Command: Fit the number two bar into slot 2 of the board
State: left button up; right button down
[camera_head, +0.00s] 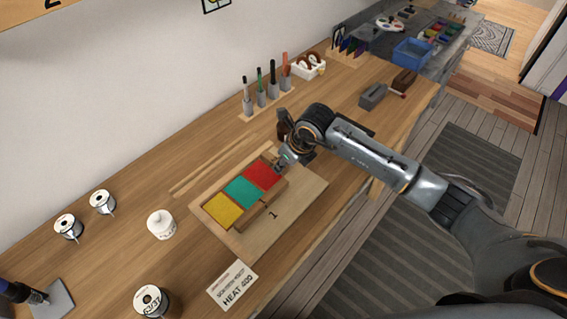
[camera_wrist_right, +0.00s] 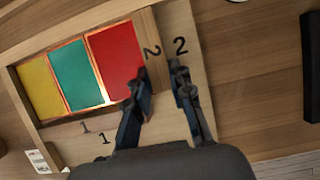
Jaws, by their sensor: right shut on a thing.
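The board (camera_head: 293,211) lies on the workbench with a yellow, a green and a red tile (camera_head: 264,175) side by side. It is also in the right wrist view (camera_wrist_right: 202,108). The number two bar (camera_wrist_right: 152,30), a wooden strip marked 2, runs along the outer side of the red tile, beside the board's printed 2. My right gripper (camera_wrist_right: 158,80) is shut on this bar, one finger on each side. In the head view my right gripper (camera_head: 283,161) is at the board's far end and partly covers the bar. I cannot tell whether the bar is fully seated. My left gripper is not in view.
Another bar (camera_head: 262,208) lies along the tiles' near side, by the printed 1. A marker rack (camera_head: 265,97) is behind.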

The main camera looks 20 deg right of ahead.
jog(key=shift+s+f, duration=0.1)
dwell(0.3)
jog(key=c, duration=0.6)
grip_release()
jog(key=shift+r+p, duration=2)
jog(key=shift+r, duration=1.6)
